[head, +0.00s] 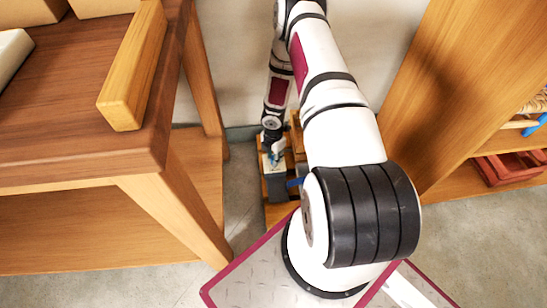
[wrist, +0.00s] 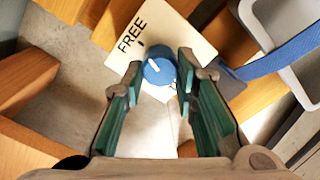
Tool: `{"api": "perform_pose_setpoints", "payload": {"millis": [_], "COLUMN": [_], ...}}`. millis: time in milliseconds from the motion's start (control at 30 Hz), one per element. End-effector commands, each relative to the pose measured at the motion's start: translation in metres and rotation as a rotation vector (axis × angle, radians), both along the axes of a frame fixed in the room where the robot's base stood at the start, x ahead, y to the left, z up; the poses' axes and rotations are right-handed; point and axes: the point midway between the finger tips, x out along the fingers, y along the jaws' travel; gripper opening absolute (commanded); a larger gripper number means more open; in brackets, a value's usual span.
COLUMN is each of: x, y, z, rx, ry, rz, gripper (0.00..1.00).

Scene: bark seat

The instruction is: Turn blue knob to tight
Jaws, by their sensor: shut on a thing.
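The blue knob (wrist: 158,70) sits on a cream plate (wrist: 180,32) in the wrist view. Other lettering at the plate's lower part is mostly hidden by the knob and a finger. My gripper (wrist: 162,64) has its green-padded fingers on both sides of the knob, shut on it. In the head view my gripper (head: 274,152) reaches down to the plate on top of a grey box (head: 276,188); the knob is too small there to read its mark.
A blue strap (wrist: 282,55) and a grey bin (wrist: 285,22) lie right of the knob. A wooden table (head: 100,160) stands left, with a wooden block (head: 135,70) on it. Wooden shelving (head: 455,80) stands right, with a red crate (head: 510,168).

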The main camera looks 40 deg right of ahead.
Motion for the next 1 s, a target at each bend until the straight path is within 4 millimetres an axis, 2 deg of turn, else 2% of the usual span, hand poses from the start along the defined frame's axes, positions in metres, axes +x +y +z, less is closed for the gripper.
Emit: {"api": "perform_pose_setpoints", "payload": {"millis": [1000], "x": [0.0042], "y": [-0.0017], "z": [-0.0003], "rx": [0.0], "ry": [0.0], "rz": [-0.964], "gripper": [0.0]}}
